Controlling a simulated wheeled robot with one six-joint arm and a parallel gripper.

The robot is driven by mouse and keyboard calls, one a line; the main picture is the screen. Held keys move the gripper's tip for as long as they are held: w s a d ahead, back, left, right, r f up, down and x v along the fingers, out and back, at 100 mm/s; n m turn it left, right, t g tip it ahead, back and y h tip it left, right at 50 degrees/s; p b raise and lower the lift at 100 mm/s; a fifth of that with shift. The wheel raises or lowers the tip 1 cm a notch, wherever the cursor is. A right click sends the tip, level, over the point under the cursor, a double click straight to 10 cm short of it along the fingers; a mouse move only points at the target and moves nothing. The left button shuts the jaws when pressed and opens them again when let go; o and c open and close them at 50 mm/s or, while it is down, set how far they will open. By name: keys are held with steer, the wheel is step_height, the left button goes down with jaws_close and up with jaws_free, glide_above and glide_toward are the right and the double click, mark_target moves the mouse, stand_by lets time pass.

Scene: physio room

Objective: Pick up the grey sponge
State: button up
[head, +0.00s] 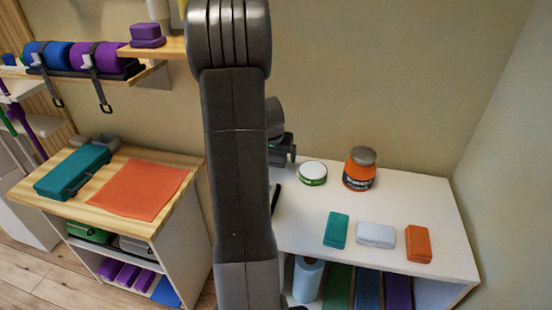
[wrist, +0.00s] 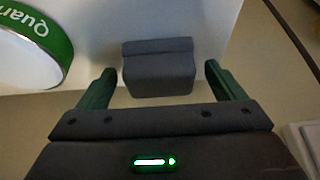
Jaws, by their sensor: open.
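The grey sponge (wrist: 158,70) is a dark grey block with a thin layer along one edge, in the upper middle of the wrist view. It is at the edge of a pale surface, framed by the two green fingers of my gripper (wrist: 161,82), with a gap on each side. My gripper is open. Whether the sponge is fully between the fingertips or a little beyond them I cannot tell. In the head view my gripper (head: 286,152) shows partly behind my arm, above the back of the white shelf unit (head: 300,213). I do not make out the dark sponge there.
A green-labelled round tub (head: 313,173) stands close right of my gripper, and an orange jar (head: 360,169) beyond it. Teal (head: 336,230), pale grey-white (head: 375,233) and orange (head: 417,243) blocks lie at the front. A wooden-topped cabinet (head: 185,163) stands left.

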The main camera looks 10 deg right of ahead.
steer(key=c, duration=1.1)
steer(key=shift+r, duration=0.15)
steer(key=v, duration=0.4)
steer(key=w+v, duration=0.1)
steer(key=v, duration=0.1)
steer(key=shift+s+d+r+b, duration=0.15)
steer(key=shift+r+b, duration=0.25)
steer(key=shift+r, duration=0.15)
steer(key=s+a+b, duration=0.1)
steer(key=s+a, duration=0.1)
steer(key=s, duration=0.3)
steer(key=s+a+b, duration=0.1)
steer(key=s+a, duration=0.1)
steer(key=s, duration=0.4)
steer(key=s+a, duration=0.3)
steer(key=s, duration=0.3)
steer(key=shift+s+b, duration=0.15)
steer(key=shift+b, duration=0.25)
steer(key=o, duration=0.3)
steer(key=shift+c, duration=0.8)
